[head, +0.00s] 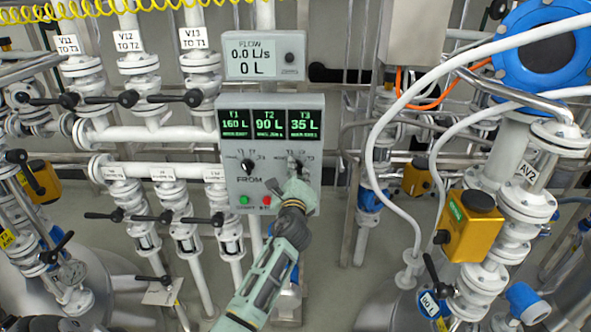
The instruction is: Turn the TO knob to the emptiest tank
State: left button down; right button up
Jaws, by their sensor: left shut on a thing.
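The grey control panel (229,190) hangs in the middle of the head view. Its green screens read T1 160 L (234,124), T2 90 L (269,124) and T3 35 L (304,124), so T3 shows the lowest value. The black FROM knob (248,166) is at the panel's lower left. My left gripper (295,177) reaches up from below and is shut on the TO knob (294,163) at the panel's lower right. The gripper hides most of that knob and its lettering, so I cannot tell where its pointer stands. My right gripper is not in view.
A flow display (264,55) reading 0.0 L/s and 0 L is above the panel. A green button (243,199) and a red button (266,199) sit below the knobs. White valve pipes stand on the left. White hoses (371,150) and a yellow actuator (470,225) are on the right.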

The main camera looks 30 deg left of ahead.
pick_arm(q)
jog(key=m+p, duration=0.9)
jog(key=m, duration=1.2)
jog(key=shift+p, duration=0.4)
jog(key=shift+m, duration=0.5)
jog(key=c, duration=1.8)
grip_release()
jog(key=shift+c, duration=0.2)
